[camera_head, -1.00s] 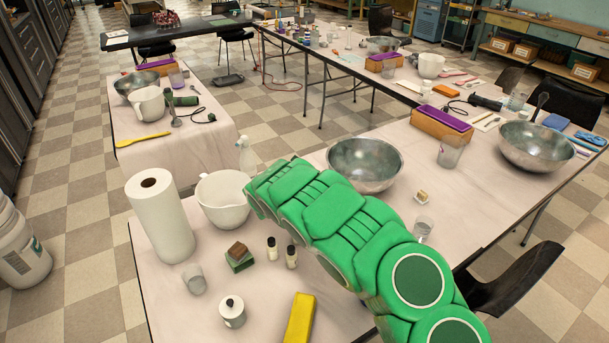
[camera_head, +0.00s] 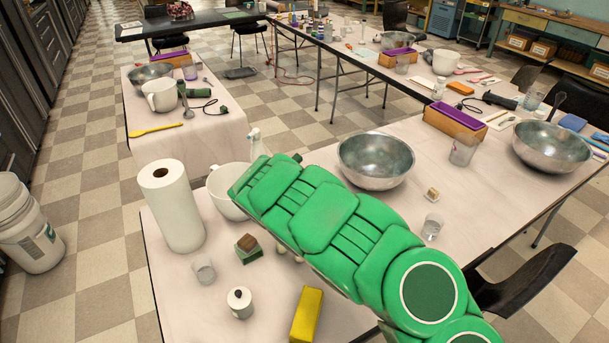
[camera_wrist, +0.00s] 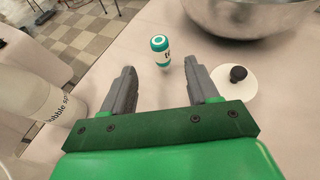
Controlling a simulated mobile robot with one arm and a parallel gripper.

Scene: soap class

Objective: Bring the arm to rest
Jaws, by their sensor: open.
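My green arm (camera_head: 330,215) reaches over the near table in the head view, and its end hides part of the white pitcher (camera_head: 226,206). My gripper (camera_wrist: 161,84) shows in the wrist view with its two grey fingers apart and nothing between them. Beyond the fingertips a small bottle with a teal cap and band (camera_wrist: 160,52) stands on the table, apart from them. A white round lid with a black knob (camera_wrist: 236,78) lies just right of the right finger.
A paper towel roll (camera_head: 172,205), a small cup (camera_head: 203,270), a white jar (camera_head: 240,302) and a yellow block (camera_head: 306,314) stand on the near table. A metal bowl (camera_head: 375,162) is behind my arm. In the wrist view a translucent bottle (camera_wrist: 35,92) is left of my gripper.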

